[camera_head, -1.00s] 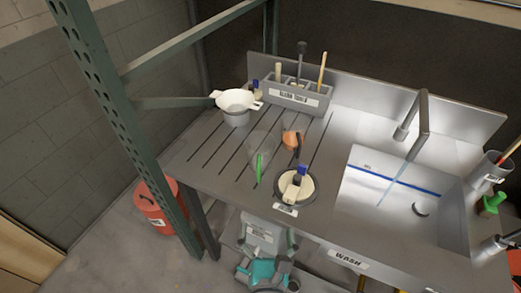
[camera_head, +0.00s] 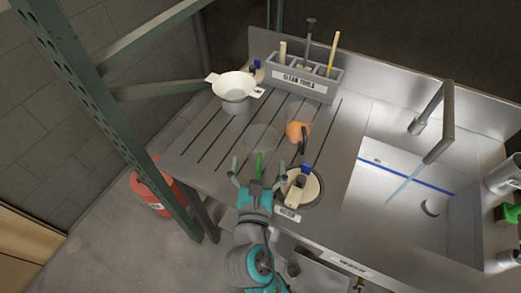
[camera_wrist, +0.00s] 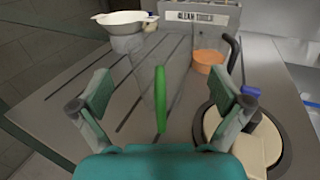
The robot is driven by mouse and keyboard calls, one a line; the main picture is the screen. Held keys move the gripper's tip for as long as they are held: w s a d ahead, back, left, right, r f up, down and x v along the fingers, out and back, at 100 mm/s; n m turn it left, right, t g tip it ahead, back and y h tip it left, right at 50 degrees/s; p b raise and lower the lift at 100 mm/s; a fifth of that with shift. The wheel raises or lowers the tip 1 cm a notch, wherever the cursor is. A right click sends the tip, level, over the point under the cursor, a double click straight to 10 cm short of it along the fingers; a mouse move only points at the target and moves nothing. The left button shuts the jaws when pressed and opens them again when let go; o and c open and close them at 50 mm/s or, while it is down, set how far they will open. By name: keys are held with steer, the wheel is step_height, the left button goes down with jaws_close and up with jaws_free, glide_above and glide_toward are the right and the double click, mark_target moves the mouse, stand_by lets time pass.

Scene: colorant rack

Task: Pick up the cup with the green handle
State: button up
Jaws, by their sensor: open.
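The cup with the green handle is a clear, see-through cup (camera_head: 262,139) on the grooved drainboard, its green handle (camera_head: 259,165) facing me. In the wrist view the green handle (camera_wrist: 161,98) stands upright between my fingers, and the cup's clear body is hard to make out behind it. My gripper (camera_head: 258,172) is open and empty at the front edge of the drainboard. Its fingers (camera_wrist: 165,98) are spread to either side of the handle. Whether they touch the cup I cannot tell.
A cup with orange contents and a dark handle (camera_head: 298,131) stands just behind right. A round cream lid with a brush (camera_head: 311,188) lies close to my right finger. A white funnel on a container (camera_head: 234,86), the clean tools rack (camera_head: 303,83) and the sink (camera_head: 412,202) are farther off.

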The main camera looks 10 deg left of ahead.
mark_target(259, 153)
steer(key=shift+w+a, duration=0.15)
steer(key=shift+w, duration=2.65)
steer(key=c, duration=0.7)
